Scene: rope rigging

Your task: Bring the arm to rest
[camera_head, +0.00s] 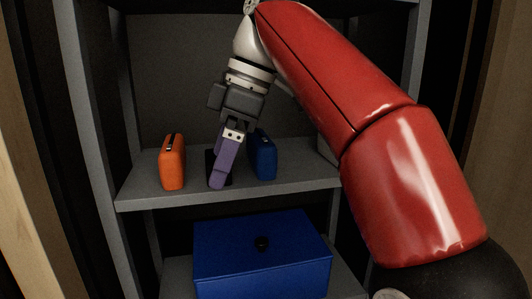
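My arm comes in from the right, bends at the top and hangs down, so my gripper (231,134) points downward over the middle shelf (285,187) of a grey rack. A slanted purple piece (223,165) shows directly below the gripper, its lower end near the shelf. I cannot tell whether it is a finger of the gripper or a thing held in it. The gap between the fingers is not clear from this side.
An orange case (173,164) stands left of the gripper and a blue case (263,157) close on its right. A dark item shows behind the purple piece. A blue box (262,262) with a black knob sits on the lower shelf. Grey uprights (92,130) flank the rack.

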